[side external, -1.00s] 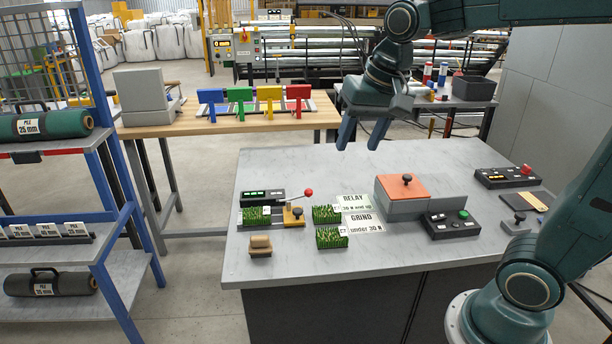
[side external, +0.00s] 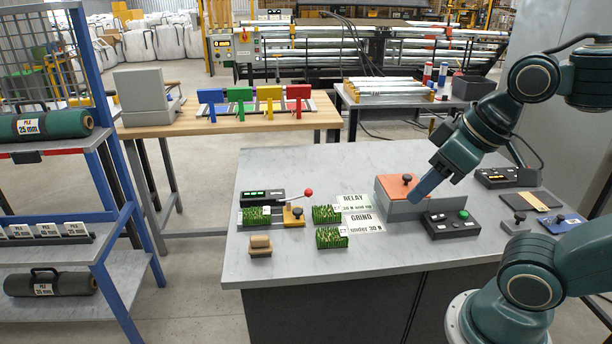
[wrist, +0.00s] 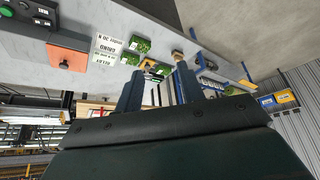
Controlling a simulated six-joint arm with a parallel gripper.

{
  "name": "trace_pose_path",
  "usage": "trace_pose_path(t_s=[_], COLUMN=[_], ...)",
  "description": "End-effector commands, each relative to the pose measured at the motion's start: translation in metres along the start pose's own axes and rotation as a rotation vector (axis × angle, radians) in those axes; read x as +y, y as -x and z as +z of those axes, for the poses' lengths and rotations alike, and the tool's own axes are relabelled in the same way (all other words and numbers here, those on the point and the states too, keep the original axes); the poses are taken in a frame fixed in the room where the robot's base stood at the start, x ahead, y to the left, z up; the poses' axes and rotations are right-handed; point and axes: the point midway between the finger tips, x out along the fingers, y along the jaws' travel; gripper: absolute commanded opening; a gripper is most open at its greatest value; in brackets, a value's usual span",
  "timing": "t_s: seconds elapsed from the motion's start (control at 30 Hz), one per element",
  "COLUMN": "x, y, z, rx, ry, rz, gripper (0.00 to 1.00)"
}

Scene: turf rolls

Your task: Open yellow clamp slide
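A small yellow slide (side external: 293,216) with a dark knob sits on the grey bench, at the right end of a clamp holding a green turf piece (side external: 254,216). A black tester (side external: 262,196) with a lit display stands behind it, and its lever with a red ball (side external: 308,192) reaches over the slide. In the wrist view my gripper (wrist: 158,88) shows two blue fingers apart with nothing held. The slide is too small there to make out clearly.
The orange-lidded box (side external: 395,187) and a black button box (side external: 450,224) stand close to my gripper. Two turf pieces with RELAY and GRIND cards (side external: 362,222) lie between. A tan block (side external: 260,246) sits at the front left. The bench's back left is clear.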

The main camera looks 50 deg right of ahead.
Motion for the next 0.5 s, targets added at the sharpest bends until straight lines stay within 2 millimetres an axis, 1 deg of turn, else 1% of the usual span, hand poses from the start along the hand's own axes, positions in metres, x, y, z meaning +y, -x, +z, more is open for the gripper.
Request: trace_pose_path(t_s=[0.03,0.17,0.2,0.37,0.5], x=[0.0,0.001,0.001,0.004,0.009], y=[0.0,-0.003,-0.005,-0.017,-0.036], z=[-0.001,-0.005,-0.008,-0.024,-0.045], rx=[0.0,0.001,0.002,0.008,0.018], ry=[-0.002,-0.016,-0.023,-0.076,-0.15], rz=[0.0,0.002,0.003,0.008,0.013], gripper=[0.28,0.03,0.0,0.0,0.0])
